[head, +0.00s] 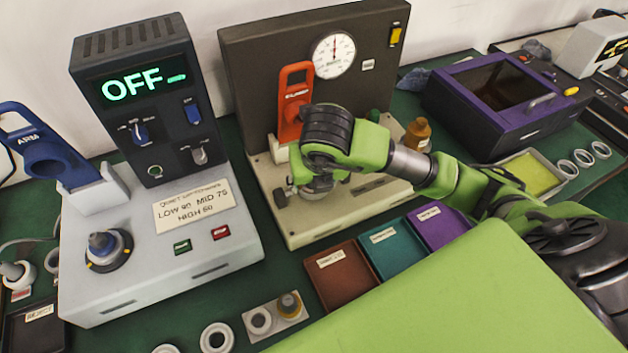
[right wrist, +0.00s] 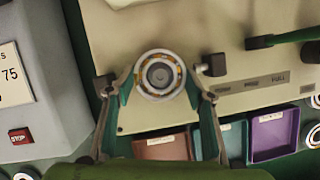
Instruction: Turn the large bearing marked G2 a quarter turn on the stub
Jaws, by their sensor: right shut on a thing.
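In the right wrist view a large bearing (right wrist: 160,95), a pale ring with orange-brown parts inside, sits around a grey stub (right wrist: 160,75) on the beige tester with the dial. No G2 mark can be read on it. My right gripper (right wrist: 158,84) has its two fingers on opposite sides of the bearing and is shut on it. In the head view my right gripper (head: 316,186) is at the front of the tester (head: 330,228), and my wrist hides most of the bearing and stub. My left gripper is not in view.
A red handle (head: 294,100) stands just behind my right wrist. Brown (head: 340,275), teal (head: 391,247) and purple (head: 437,224) trays lie in front of the tester. A grey control unit (head: 160,250) reading OFF is to the left. Loose rings (head: 217,338) lie at the front.

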